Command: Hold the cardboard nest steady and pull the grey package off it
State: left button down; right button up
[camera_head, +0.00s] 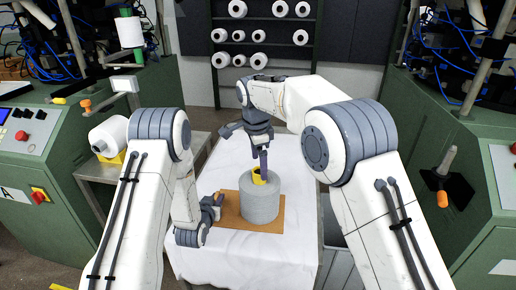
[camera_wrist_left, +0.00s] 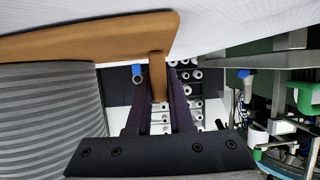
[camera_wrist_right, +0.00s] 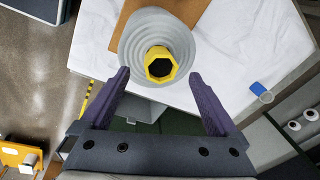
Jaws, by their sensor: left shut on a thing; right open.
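The grey package (camera_head: 260,204) is a ribbed round yarn body with a yellow core (camera_head: 259,177) on top. It stands upright on the brown cardboard nest (camera_head: 232,213) on the white-covered table. My left gripper (camera_head: 214,205) is shut on a tab of the nest at its left edge; the nest (camera_wrist_left: 100,38) and the grey package (camera_wrist_left: 50,115) also show in the left wrist view. My right gripper (camera_head: 262,160) is just above the package. In the right wrist view its open fingers (camera_wrist_right: 160,78) point at the package, one on each side of the yellow core (camera_wrist_right: 160,66).
Green machines (camera_head: 30,150) stand on both sides. A dark rack (camera_head: 262,35) with several white cones stands behind. A white cone (camera_head: 110,135) on a yellow core lies on a side table at the left.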

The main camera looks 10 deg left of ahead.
aim_at(259, 171)
pick_arm(q)
jog(key=shift+s+f, duration=0.1)
jog(key=shift+f, duration=0.15)
pick_arm(e)
jog(key=shift+w+f, duration=0.15)
jog(key=shift+f, duration=0.7)
jog(key=shift+w+f, duration=0.1)
jog(key=shift+f, duration=0.7)
jog(key=c, duration=1.4)
jog(key=o, duration=0.7)
jog(key=shift+c, duration=0.2)
jog(key=c, duration=0.7)
pick_arm(q)
jog(key=shift+r, duration=0.2)
pick_arm(e)
jog(key=shift+r, duration=0.25)
